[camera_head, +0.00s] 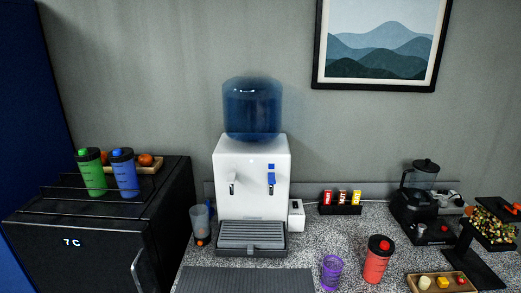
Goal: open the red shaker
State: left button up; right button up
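The red shaker (376,262) stands upright on the speckled counter, right of the middle near the front. It has a red translucent body and a black lid with a small red cap on top. The lid is on the body; whether the cap is shut is too small to tell. Neither of my grippers shows in the head view.
A purple cup (331,272) stands just left of the shaker. A wooden tray (412,281) with small food pieces lies to its right. A water dispenser (252,180), a black blender (421,205) and a fridge (90,240) with green and blue shakers on top stand around.

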aim_at(373, 269)
jog(key=z, duration=1.25)
jog(key=l+u, duration=0.1)
